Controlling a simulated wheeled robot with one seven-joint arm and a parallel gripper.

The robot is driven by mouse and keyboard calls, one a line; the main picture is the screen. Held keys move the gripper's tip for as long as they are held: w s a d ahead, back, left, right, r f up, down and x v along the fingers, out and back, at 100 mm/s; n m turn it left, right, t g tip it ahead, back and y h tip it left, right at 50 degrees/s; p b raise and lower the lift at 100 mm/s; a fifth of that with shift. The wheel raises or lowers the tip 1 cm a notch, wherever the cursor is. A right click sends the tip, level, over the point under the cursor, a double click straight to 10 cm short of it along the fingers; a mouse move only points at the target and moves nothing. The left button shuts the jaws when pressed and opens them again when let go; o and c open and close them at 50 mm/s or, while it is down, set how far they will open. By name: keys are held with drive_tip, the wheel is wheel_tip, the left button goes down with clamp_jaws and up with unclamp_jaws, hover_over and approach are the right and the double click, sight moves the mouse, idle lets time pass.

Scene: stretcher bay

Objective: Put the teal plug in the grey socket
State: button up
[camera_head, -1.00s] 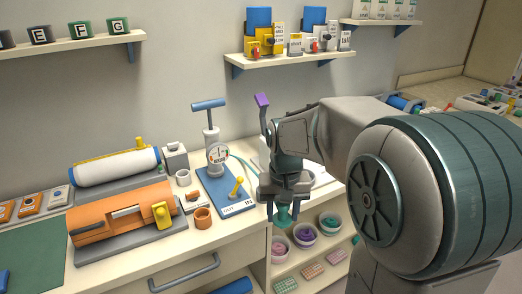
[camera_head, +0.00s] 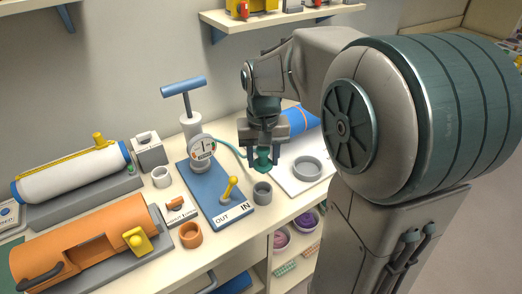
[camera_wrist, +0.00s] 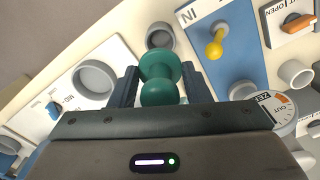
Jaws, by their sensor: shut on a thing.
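The teal plug (camera_head: 263,161) is a rounded knob with a wider flange; it also shows in the wrist view (camera_wrist: 160,88). My gripper (camera_head: 263,154) is shut on it, with one dark finger on each side. The plug hangs upright above the bench, apart from the grey socket. The grey socket (camera_head: 263,195) is a small open cup on the bench, just below and in front of the plug in the head view. In the wrist view the socket (camera_wrist: 160,33) lies just beyond the plug, which hides its near edge.
A larger grey ring (camera_head: 325,168) sits on a white board to the right. A blue pump base (camera_head: 206,202) with a gauge and yellow lever stands close to the left. An orange cup (camera_head: 190,236) and a white cup (camera_head: 161,178) stand farther left. Shelves hang above.

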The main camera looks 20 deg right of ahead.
sight(263, 149)
drive_tip(key=shift+f+b, duration=2)
drive_tip(key=shift+f, duration=0.7)
drive_tip(key=shift+f+b, duration=0.95)
drive_tip(key=shift+f, duration=0.45)
drive_tip(key=o, duration=1.1)
drive_tip(key=shift+o, duration=0.2)
wheel_tip(263, 149, up, 13)
drive_tip(key=shift+f+p, duration=0.1)
drive_tip(key=shift+p, duration=0.4)
drive_tip(key=shift+r, duration=0.3)
drive_tip(key=shift+s+r, duration=0.1)
drive_tip(key=shift+s, duration=0.15)
drive_tip(key=s+f+n+t+p, duration=0.1)
drive_tip(key=s+f+t, duration=0.1)
drive_tip(key=s+f, duration=0.7)
drive_tip(key=s, duration=0.4)
drive_tip(key=shift+f+n+t, duration=0.3)
drive_tip(key=shift+t, duration=0.1)
